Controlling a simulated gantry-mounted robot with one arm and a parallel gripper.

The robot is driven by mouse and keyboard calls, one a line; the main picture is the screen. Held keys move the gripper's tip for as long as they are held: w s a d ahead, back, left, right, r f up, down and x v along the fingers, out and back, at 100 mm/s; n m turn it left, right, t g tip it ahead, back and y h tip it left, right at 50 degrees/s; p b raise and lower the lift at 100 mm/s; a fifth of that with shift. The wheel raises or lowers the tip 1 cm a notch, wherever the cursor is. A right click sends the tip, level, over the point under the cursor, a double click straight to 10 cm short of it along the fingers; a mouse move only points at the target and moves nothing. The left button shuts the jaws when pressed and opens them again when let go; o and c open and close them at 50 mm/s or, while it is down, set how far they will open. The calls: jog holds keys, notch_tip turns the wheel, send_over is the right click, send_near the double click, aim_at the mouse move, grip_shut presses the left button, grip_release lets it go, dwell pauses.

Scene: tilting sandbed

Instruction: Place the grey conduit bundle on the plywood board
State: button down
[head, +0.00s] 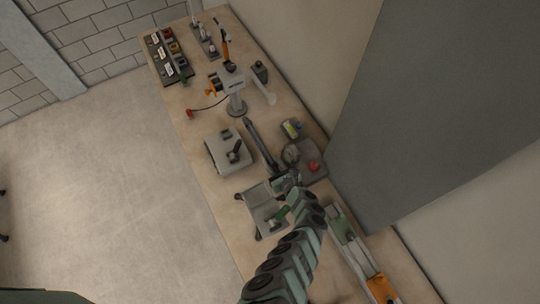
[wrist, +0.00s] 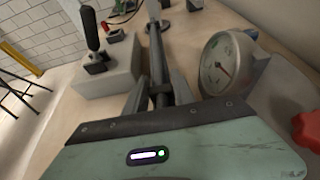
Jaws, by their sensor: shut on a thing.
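The grey conduit bundle (head: 262,145) is a set of long, thin dark grey rods near the middle of the bench in the head view. In the wrist view the bundle (wrist: 157,55) runs away from my gripper, with a dark band across it. My gripper (head: 282,180) is at the bundle's near end and shut on it. Whether the bundle touches the bench is unclear. I cannot pick out the plywood board with certainty in either view.
A grey box with a black joystick (head: 229,152) stands left of the bundle. A round gauge (wrist: 222,65) and a red knob (head: 313,167) are close on the right. A grey tray (head: 250,201) lies beside my gripper.

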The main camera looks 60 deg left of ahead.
jog(key=shift+f+b, duration=2)
jog(key=shift+f, duration=0.35)
jog(key=shift+f, duration=0.1)
jog(key=shift+f+b, duration=0.15)
jog(key=shift+b, duration=0.15)
jog(key=c, duration=1)
grip_release()
jog(key=shift+c, duration=0.2)
jog(key=shift+w+d+r+p, duration=0.1)
jog(key=shift+d+r+p, duration=0.15)
jog(key=shift+r+p, duration=0.35)
jog(key=p+v, duration=0.5)
jog(key=v, duration=0.4)
jog(key=shift+d, duration=0.3)
jog(key=shift+o, duration=0.4)
jog(key=shift+v, duration=0.85)
